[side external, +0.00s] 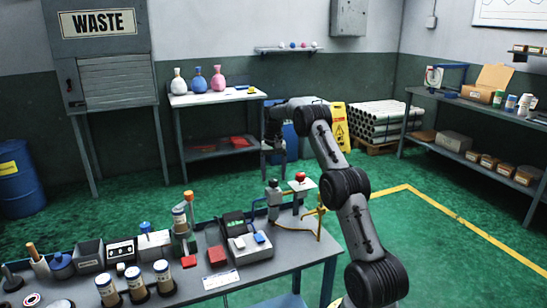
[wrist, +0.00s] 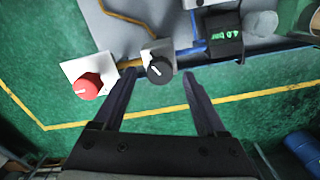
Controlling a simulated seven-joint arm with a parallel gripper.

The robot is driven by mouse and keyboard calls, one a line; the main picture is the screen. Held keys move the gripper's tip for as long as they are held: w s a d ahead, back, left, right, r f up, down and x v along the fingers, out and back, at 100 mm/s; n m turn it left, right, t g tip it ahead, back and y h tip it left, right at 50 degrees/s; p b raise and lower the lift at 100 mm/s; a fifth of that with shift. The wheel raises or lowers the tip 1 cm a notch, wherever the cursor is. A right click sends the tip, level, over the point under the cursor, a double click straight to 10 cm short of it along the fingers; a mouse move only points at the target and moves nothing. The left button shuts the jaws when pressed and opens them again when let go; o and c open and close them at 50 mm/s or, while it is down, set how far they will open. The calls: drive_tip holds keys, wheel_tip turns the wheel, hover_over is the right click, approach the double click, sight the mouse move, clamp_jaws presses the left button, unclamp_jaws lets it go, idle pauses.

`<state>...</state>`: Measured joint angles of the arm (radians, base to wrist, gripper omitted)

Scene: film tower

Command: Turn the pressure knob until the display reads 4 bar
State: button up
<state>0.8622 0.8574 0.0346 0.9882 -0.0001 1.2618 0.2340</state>
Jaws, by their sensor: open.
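The black knob (wrist: 160,70) with a white pointer line sits on a pale square plate in the wrist view. A red knob (wrist: 88,86) on a white plate stands left of it. The dark display (wrist: 222,32) shows small green characters, turned over in this view, that appear to read 4.0 bar. My gripper (wrist: 162,76) is open, with one finger on each side of the black knob in the picture. The display's face is not readable there.
The bench (side external: 285,245) carries several jars (side external: 108,290), a red box (side external: 216,258) and a grey device (side external: 250,247) left of the knobs. A yellow pipe (side external: 320,222) runs by its right end. Green floor to the right is open.

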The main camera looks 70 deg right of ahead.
sight(273, 179)
wheel_tip(273, 179, up, 13)
drive_tip(key=shift+f, duration=0.2)
idle(0.5)
